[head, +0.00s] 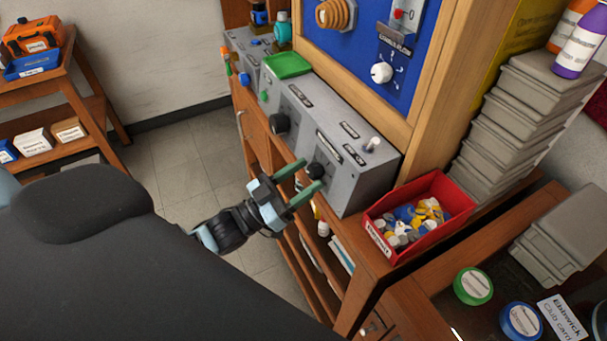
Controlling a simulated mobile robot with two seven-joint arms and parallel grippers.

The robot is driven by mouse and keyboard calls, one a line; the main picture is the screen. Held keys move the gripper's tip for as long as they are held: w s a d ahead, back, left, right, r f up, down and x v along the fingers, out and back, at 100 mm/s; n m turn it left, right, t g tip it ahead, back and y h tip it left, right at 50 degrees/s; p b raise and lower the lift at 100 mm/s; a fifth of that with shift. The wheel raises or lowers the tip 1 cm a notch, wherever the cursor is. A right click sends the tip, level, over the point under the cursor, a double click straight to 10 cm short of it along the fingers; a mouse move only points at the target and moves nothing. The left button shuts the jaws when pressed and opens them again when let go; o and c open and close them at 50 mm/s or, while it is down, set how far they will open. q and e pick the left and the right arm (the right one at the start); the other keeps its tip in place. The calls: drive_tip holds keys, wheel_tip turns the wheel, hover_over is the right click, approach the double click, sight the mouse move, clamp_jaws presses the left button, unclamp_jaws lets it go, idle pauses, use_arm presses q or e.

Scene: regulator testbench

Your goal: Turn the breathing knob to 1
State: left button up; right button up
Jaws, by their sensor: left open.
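My left gripper (309,178) is in the middle of the head view, with its two green fingers apart. A black round knob (316,171) on the front of the grey bench box (345,190) shows between its fingertips. I cannot tell whether the fingers touch the knob. Another black knob (279,123) is farther left on the grey front. A white knob (381,73) with marks around it is on the blue panel (345,50) above. The labels are too small to read, so I cannot tell which knob is the breathing one. My right gripper is not in view.
A red bin (377,240) of small coloured parts stands right of the grey box. Stacked grey cases (500,135) are at the right. A green tray (287,65) lies on the grey units. A wooden shelf (70,80) stands far left, with clear floor (190,170) between.

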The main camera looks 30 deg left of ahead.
use_arm(q)
drive_tip(key=shift+w+d+r, duration=0.1)
drive_tip(key=shift+w+d, duration=0.1)
drive_tip(key=shift+w, duration=0.1)
drive_tip(key=c, duration=1)
